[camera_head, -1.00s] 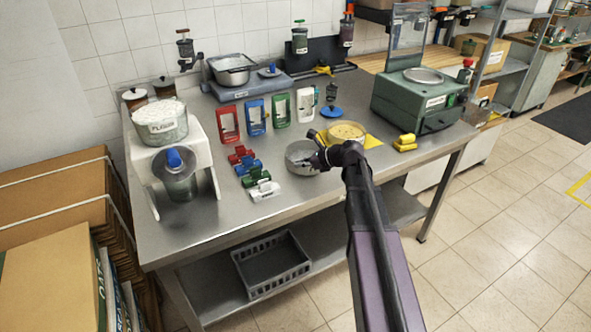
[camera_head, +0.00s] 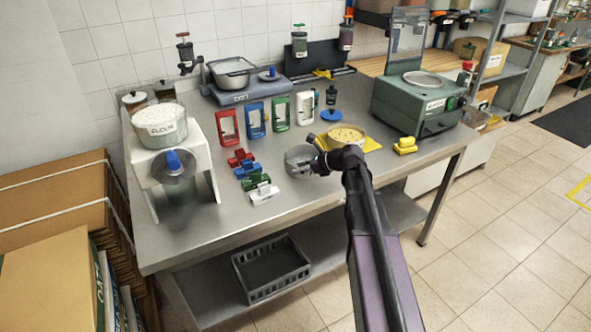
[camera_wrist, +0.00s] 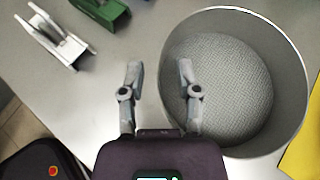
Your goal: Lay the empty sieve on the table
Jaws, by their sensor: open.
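The sieve (camera_head: 297,158) is a round grey metal pan near the middle of the table (camera_head: 225,228). In the wrist view the sieve (camera_wrist: 240,85) shows an empty mesh floor, and it appears to rest on the tabletop. My gripper (camera_wrist: 160,85) is open at the sieve's left side in that view. Its right finger shows over the inside of the sieve and its left finger outside, with the rim between them. In the head view my gripper (camera_head: 322,163) is at the sieve's right edge. I cannot tell whether either finger touches the wall.
A pan of yellowish contents (camera_head: 347,134) stands on a yellow mat (camera_head: 374,142) just right of the sieve. White (camera_head: 264,195), green, blue and red clips lie to its left. Yellow blocks (camera_head: 405,145) lie farther right. The table front left of centre is clear.

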